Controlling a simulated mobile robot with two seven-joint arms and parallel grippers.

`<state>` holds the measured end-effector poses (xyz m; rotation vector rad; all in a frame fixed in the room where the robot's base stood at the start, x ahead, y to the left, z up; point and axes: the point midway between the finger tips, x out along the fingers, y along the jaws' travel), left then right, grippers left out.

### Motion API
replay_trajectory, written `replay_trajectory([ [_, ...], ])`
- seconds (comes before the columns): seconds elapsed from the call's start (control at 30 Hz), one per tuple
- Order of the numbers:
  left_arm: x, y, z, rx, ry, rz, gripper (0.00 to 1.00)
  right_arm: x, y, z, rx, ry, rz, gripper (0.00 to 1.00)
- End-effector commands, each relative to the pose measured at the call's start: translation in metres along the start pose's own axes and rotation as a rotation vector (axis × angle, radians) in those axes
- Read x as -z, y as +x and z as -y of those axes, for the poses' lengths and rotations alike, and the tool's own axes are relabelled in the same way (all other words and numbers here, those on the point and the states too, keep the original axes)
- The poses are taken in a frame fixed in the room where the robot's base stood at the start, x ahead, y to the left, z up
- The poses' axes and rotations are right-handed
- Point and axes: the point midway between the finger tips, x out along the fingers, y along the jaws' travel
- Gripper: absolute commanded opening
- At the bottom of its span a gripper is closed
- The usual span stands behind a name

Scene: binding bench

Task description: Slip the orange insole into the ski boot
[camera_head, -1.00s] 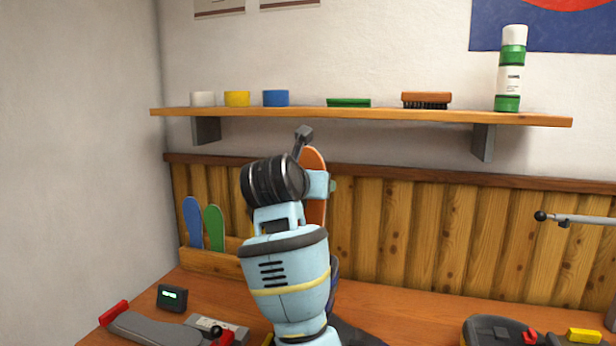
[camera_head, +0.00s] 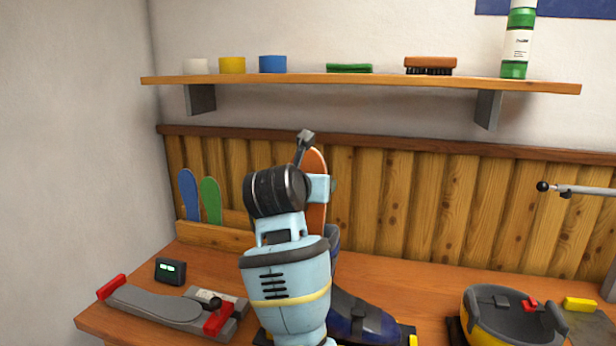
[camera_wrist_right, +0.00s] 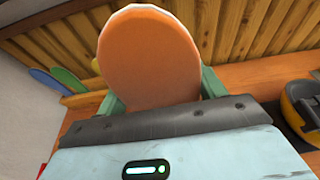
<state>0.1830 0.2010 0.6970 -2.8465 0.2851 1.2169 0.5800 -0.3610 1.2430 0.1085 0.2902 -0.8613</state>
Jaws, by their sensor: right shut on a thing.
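The orange insole (camera_head: 316,165) stands upright in my right gripper (camera_head: 322,187), which is shut on it. In the right wrist view the insole (camera_wrist_right: 150,60) rises broad end up between the green fingers of the gripper (camera_wrist_right: 160,90). The dark blue ski boot (camera_head: 358,318) sits on the bench, partly hidden behind my right arm. Part of its cuff (camera_head: 332,238) shows just right of the arm, below the insole in the picture. The insole's lower end is hidden, so I cannot tell its gap to the boot. My left gripper is not in view.
A yellow-and-black boot shell (camera_head: 490,325) stands at right near a metal arm with a black knob (camera_head: 543,187). Blue (camera_head: 189,195) and green (camera_head: 210,201) insoles stand in a wooden rack. A grey measuring device (camera_head: 150,305) lies at left. A shelf (camera_head: 300,80) hangs above.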

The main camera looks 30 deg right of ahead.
Motion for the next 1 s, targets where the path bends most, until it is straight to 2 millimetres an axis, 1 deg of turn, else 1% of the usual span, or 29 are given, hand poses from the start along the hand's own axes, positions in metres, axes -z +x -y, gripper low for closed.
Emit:
replay_trajectory([
  [0.03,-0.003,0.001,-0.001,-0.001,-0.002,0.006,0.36,0.006,0.002,-0.001,0.000,-0.002,-0.002,0.35],
  [0.3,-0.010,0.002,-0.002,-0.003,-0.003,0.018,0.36,0.019,0.006,-0.001,0.000,-0.001,-0.001,0.35],
  [0.5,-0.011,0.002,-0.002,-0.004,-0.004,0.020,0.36,0.023,0.007,-0.001,0.000,0.000,0.001,0.35],
  [0.8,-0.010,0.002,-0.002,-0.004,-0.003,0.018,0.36,0.023,0.007,-0.001,0.000,0.001,0.001,0.35],
  [0.83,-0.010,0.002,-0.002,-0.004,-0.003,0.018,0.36,0.023,0.007,-0.001,0.000,0.001,0.001,0.72],
  [1.0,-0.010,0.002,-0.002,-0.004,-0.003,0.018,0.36,0.023,0.007,-0.001,0.000,0.000,0.001,0.94],
])
